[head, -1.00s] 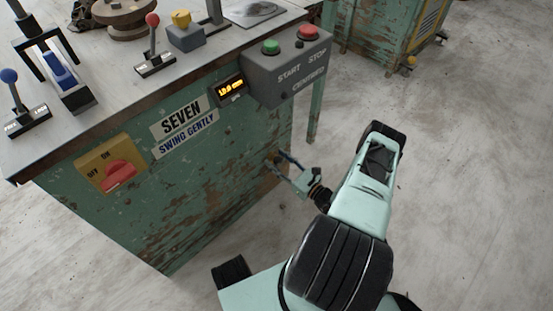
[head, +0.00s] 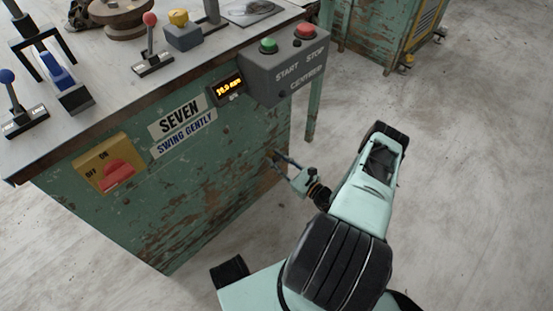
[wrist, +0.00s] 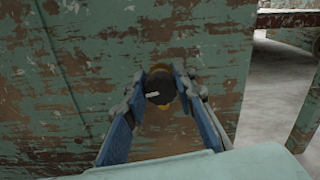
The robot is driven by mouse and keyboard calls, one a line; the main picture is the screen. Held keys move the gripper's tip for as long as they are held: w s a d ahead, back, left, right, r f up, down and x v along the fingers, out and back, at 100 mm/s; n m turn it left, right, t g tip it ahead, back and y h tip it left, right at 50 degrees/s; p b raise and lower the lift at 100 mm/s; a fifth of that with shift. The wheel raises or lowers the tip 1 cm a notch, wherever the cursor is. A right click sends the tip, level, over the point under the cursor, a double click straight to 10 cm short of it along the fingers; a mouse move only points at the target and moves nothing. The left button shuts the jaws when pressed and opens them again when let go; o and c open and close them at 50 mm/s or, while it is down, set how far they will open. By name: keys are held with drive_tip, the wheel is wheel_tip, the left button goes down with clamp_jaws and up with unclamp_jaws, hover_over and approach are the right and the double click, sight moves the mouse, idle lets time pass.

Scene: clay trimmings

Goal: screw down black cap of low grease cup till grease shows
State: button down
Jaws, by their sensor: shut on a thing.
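The black cap (wrist: 160,88) of the low grease cup shows in the wrist view between my two fingers, with a short white mark on its face. Brass-coloured parts of the grease cup (wrist: 163,107) show around the cap's edge, against the worn green panel. My gripper (wrist: 161,84) is shut on the cap, one finger on each side. In the head view my gripper (head: 279,158) reaches the lower right part of the cabinet front, and the cup there is mostly hidden behind the fingers. I cannot make out any grease.
The green cabinet (head: 165,235) has a red switch (head: 117,174), a lit display (head: 229,87) and a start/stop box (head: 285,68) above my gripper. Levers stand on its top. A table leg (wrist: 306,118) is at right in the wrist view. Floor to the right is open.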

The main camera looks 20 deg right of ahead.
drive_tip(key=n, duration=0.6)
drive_tip(key=shift+p, duration=0.35)
drive_tip(key=n+p, duration=0.1)
drive_tip(key=n, duration=0.6)
drive_tip(key=shift+a+f+p, duration=0.1)
drive_tip(key=shift+p, duration=0.2)
drive_tip(key=c, duration=1.6)
unclamp_jaws()
drive_tip(key=shift+v, duration=3.75)
